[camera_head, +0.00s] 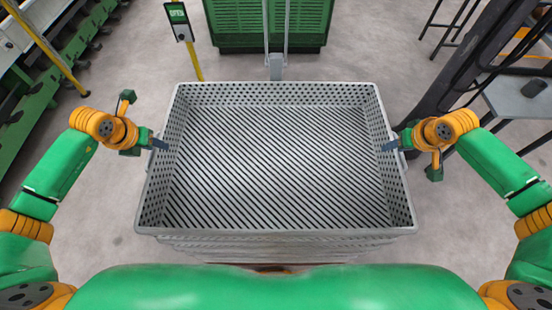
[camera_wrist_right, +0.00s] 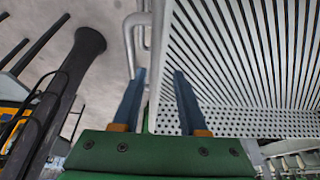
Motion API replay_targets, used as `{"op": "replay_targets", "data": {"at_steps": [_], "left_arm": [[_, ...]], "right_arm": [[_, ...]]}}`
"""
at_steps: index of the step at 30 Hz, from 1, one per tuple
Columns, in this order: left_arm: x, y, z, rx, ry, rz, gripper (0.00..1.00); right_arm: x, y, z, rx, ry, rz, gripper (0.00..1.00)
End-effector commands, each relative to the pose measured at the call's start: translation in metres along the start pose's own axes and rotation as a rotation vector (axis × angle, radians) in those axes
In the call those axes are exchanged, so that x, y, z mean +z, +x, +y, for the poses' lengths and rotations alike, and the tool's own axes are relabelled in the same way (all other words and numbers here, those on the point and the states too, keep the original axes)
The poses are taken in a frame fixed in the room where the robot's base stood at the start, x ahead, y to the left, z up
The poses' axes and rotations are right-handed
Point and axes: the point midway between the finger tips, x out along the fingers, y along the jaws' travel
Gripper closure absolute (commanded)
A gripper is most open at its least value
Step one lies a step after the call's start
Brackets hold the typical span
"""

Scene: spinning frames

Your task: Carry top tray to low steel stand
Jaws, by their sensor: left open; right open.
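The top tray (camera_head: 275,231) is a grey perforated metal tray with slanted slots in its floor. It is empty and sits on a stack of similar trays, in the middle of the head view. My left gripper (camera_head: 160,144) is open at the tray's left wall. My right gripper (camera_head: 388,147) is open at the right wall. In the right wrist view the blue fingers of my right gripper (camera_wrist_right: 155,100) stand apart, with the tray's wall edge and a bent handle bar between or just beyond them. The tray's perforated wall (camera_wrist_right: 235,120) shows there too. I cannot make out which thing is the low steel stand.
A green machine (camera_head: 270,25) stands behind the tray, with a yellow post and control box (camera_head: 179,22) to its left. A dark column (camera_head: 465,70) and a grey table (camera_head: 520,98) are at the right. Green racking lines the far left. Grey floor is clear between them.

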Motion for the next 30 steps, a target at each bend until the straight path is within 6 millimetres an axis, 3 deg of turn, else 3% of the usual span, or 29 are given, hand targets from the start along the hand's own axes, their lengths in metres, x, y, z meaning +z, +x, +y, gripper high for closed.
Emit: {"op": "replay_targets", "data": {"at_steps": [10, 22, 27, 30], "left_arm": [[0.000, 0.052, -0.001, -0.003, -0.001, 0.002, 0.57], [-0.001, 0.060, -0.001, -0.002, 0.002, 0.001, 0.57], [-0.001, 0.060, -0.001, -0.002, 0.002, 0.001, 1.00], [-0.001, 0.060, -0.001, -0.002, 0.002, 0.001, 1.00]], "right_arm": [[0.001, 0.052, -0.001, -0.001, 0.000, -0.002, 0.57], [0.001, 0.060, 0.000, 0.001, -0.002, -0.001, 0.57], [0.001, 0.060, 0.000, 0.001, -0.002, -0.001, 1.00], [0.001, 0.060, 0.000, 0.001, -0.002, -0.001, 1.00]]}}
